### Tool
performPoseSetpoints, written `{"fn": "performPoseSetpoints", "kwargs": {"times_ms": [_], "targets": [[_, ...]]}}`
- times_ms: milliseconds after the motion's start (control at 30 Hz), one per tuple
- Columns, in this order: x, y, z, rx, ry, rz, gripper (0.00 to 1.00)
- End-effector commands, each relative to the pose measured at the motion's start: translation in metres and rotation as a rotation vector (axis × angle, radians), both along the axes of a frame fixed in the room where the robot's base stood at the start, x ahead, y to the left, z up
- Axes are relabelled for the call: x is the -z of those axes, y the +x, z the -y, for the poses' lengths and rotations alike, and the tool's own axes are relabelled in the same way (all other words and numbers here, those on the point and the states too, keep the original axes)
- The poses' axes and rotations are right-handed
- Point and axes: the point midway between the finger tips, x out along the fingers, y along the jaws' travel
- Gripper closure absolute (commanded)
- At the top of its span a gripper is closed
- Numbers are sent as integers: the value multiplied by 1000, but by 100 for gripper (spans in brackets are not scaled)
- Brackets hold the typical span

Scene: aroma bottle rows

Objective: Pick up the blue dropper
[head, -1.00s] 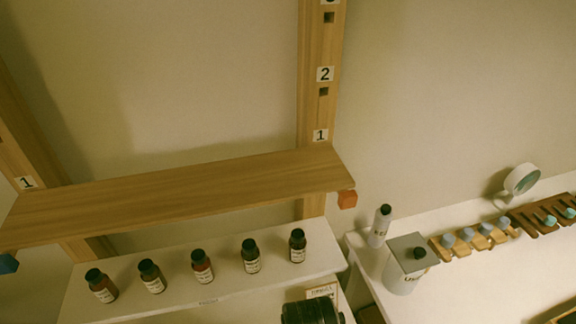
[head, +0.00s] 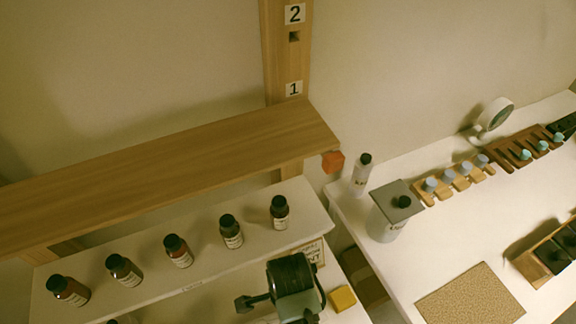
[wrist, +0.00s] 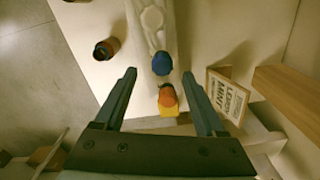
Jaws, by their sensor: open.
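In the wrist view a dark blue rounded bulb (wrist: 161,63), which looks like the blue dropper's top, shows between and just past my fingertips. An orange-red bulb (wrist: 167,96) is below it in the picture. The rest of both is hidden or unclear. My gripper (wrist: 159,74) is open, one finger on each side, with nothing clearly held. In the head view my dark gripper body is low at the centre, in front of the white shelf, and hides what is beneath it.
Brown bottles (head: 231,231) line the white shelf under a wooden shelf (head: 150,165). A label card (wrist: 227,96) stands right of my fingers; a yellow block (head: 343,298) is close by. On the right table are a grey-lidded jar (head: 390,220) and bulb-topped racks (head: 455,185).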

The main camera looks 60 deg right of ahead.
Motion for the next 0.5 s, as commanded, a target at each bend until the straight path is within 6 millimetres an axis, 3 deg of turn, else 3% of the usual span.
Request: {"fn": "performPoseSetpoints", "kwargs": {"times_ms": [300,500], "targets": [[39,2,0,1,1,-2,28],[46,3,0,0,-1,1,28]]}}
